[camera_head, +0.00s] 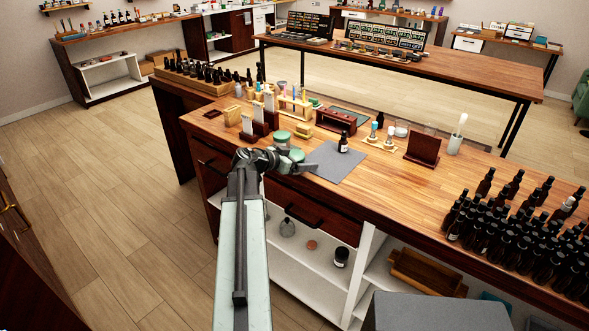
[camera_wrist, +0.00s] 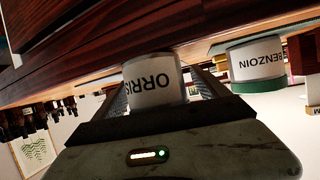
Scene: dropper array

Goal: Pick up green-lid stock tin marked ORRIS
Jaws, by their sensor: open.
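The ORRIS tin (camera_wrist: 153,80) shows in the wrist view with its white label upside down, between the two fingers of my open gripper (camera_wrist: 162,88). Its lid is hidden there behind my gripper's body. In the head view a green-lid tin (camera_head: 297,155), by its place the ORRIS one, stands at the near edge of the wooden bench, beside my gripper (camera_head: 290,162). Whether the fingers touch the tin I cannot tell. A second tin, BENZOIN (camera_wrist: 257,62), with a green lid, stands to the right in the wrist view; in the head view it is the green-lid tin (camera_head: 282,138) just behind.
A grey mat (camera_head: 333,164) with a dark dropper bottle (camera_head: 343,143) lies right of the tins. Yellow blocks (camera_head: 302,131), a dark wooden rack (camera_head: 336,121) and a wooden stand (camera_head: 422,148) are nearby. Many dark bottles (camera_head: 520,235) crowd the bench's right end.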

